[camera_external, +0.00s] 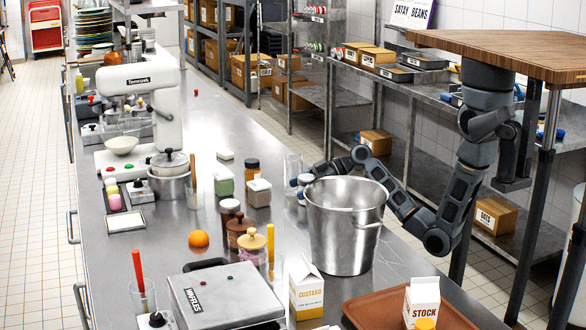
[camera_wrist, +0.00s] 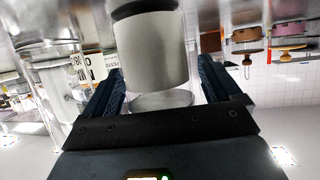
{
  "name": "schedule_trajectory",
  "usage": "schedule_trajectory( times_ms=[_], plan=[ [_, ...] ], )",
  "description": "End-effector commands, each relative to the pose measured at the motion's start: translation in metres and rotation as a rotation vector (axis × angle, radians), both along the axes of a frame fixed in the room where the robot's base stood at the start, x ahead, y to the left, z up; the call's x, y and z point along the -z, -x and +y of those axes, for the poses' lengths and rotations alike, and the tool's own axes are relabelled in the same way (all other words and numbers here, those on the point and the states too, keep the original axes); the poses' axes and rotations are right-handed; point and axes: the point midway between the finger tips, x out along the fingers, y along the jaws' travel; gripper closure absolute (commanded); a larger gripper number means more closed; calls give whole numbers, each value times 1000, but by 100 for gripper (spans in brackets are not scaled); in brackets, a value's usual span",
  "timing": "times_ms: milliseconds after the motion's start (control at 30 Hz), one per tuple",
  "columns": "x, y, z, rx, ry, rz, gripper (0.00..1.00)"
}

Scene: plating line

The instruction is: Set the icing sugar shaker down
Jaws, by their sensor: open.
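In the wrist view, which looks upside down, a pale grey-white cylinder with a dark end, likely the icing sugar shaker (camera_wrist: 157,50), stands between the two dark fingers of my gripper (camera_wrist: 160,92). The fingers are open, one on each side of it, with a narrow gap showing at the right finger. In the external view my gripper (camera_external: 303,180) is low over the steel counter, just behind the large steel pot. A small pale shape shows there, but the shaker is mostly hidden. I cannot see clearly whether its base touches the counter.
The steel pot (camera_external: 345,228) stands right in front of my gripper. A brown tray (camera_external: 365,312) and custard carton (camera_external: 306,289) are nearer the camera.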

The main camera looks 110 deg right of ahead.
Motion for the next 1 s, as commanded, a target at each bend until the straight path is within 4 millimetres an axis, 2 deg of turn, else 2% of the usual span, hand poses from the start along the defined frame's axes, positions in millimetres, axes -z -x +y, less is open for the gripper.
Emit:
schedule_trajectory(
  times_ms=[167, 500, 700, 1000],
  plan=[
    [-6, 7, 0, 3, 0, -1, 9],
    [-32, 69, 10, 3, 2, -3, 9],
    [-44, 97, 15, 2, 0, -1, 9],
    [-49, 110, 18, 0, 0, -1, 9]
  ],
)
